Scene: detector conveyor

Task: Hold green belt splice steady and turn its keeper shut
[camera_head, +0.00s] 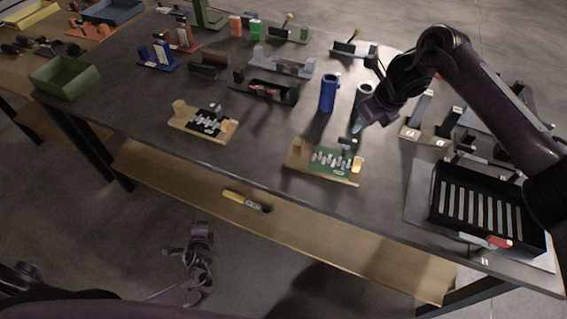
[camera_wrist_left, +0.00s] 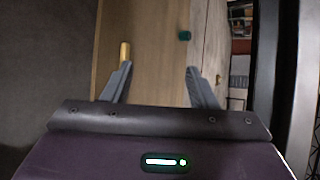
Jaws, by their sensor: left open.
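The green belt splice (camera_head: 321,168) lies on a wooden board near the front edge of the table, with pale lacing across its green plate. A small dark piece, apparently its keeper (camera_head: 346,143), stands at its back right. My right gripper (camera_head: 359,126) points down just behind and above that piece; I cannot tell whether they touch or whether its fingers are shut. My left gripper (camera_head: 201,228) hangs low in front of the table, away from the splice. In the left wrist view its fingers (camera_wrist_left: 160,85) are open with nothing between them.
A similar board with a black splice (camera_head: 205,121) lies to the left. A blue cylinder (camera_head: 328,93) and a grey one (camera_head: 363,98) stand behind. A black slotted tray (camera_head: 437,206) is at right. A yellow-handled tool (camera_head: 236,196) lies on the lower shelf (camera_head: 160,175).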

